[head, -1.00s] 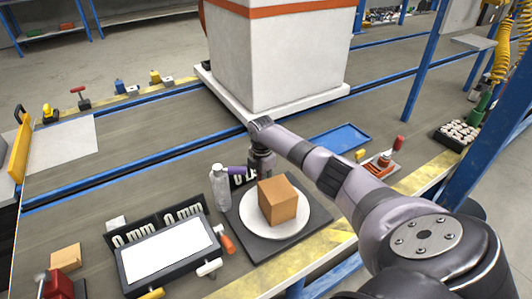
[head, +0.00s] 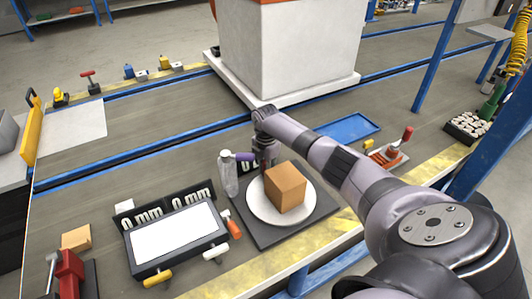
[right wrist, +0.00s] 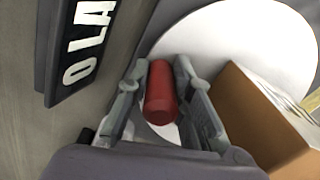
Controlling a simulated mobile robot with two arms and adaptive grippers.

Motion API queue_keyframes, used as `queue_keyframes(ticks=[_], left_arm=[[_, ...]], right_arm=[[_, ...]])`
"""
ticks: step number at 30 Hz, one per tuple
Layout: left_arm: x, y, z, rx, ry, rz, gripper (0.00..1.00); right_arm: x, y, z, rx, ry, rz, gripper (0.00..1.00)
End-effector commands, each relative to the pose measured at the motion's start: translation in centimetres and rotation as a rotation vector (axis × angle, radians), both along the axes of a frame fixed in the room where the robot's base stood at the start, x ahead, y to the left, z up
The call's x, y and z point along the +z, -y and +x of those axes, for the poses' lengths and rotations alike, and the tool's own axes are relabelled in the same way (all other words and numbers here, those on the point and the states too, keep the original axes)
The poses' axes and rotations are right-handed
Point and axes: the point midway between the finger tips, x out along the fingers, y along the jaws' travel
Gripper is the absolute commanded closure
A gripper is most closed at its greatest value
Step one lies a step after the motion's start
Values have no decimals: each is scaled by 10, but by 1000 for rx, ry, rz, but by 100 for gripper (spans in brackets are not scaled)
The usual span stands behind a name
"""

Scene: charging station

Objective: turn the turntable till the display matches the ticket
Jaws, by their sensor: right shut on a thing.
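The turntable (head: 259,207) is a white disc on a dark square base, with a brown box (head: 285,190) on it. My right gripper (head: 266,160) reaches down at the disc's far edge. In the right wrist view, my right gripper (right wrist: 160,88) is shut on a red upright knob (right wrist: 161,95) at the rim of the white disc (right wrist: 205,45). The box (right wrist: 265,115) stands to the right there. A dark display (right wrist: 88,40) with white characters lies left of the fingers; in the head view it is mostly hidden behind my gripper. I cannot pick out the ticket. My left gripper is not in view.
A white-screened device (head: 175,238) with "0 mm" panels is at front left. A blue tray (head: 348,129) lies to the right. A big white block (head: 285,50) stands behind.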

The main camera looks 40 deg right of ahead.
Motion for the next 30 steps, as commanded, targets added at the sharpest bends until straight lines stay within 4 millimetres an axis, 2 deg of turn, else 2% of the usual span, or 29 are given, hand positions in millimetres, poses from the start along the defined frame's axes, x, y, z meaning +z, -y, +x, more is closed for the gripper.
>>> queue_keyframes(ticks=[2, 3, 12, 20, 23, 26, 30], left_arm=[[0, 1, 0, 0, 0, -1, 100], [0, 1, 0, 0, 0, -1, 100], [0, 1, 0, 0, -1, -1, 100], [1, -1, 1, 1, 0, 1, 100], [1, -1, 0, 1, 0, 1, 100], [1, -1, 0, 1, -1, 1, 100], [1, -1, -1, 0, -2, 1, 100]], right_arm=[[0, -1, 0, 0, -2, 2, 100], [0, -1, 0, 0, -2, 2, 78], [0, 0, 0, -1, -1, 1, 59], [0, 0, 0, -1, 0, 0, 59], [6, 0, 1, 0, 2, 0, 59], [20, 1, 1, -1, 4, -1, 59], [50, 1, 1, -1, 5, -2, 59]])
